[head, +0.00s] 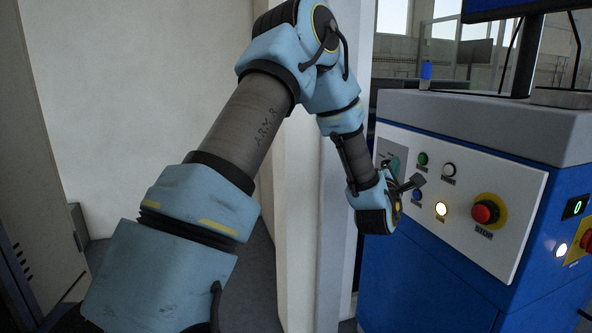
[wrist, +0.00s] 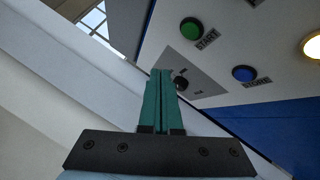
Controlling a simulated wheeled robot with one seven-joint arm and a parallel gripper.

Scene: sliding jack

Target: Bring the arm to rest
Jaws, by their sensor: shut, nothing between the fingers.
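My gripper (wrist: 160,73) has two teal fingers pressed together with nothing between them. In the wrist view they point toward a grey plate (wrist: 203,80) with a small dark knob (wrist: 181,84) on the control panel. The fingertips appear beside the knob; I cannot tell whether they touch it. In the head view my blue and grey arm reaches up, bends at the elbow and comes down in front of the left end of the white panel (head: 513,205).
The blue machine (head: 430,285) stands close on the right. A pale upright post (head: 305,235) stands just behind and left of my wrist.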

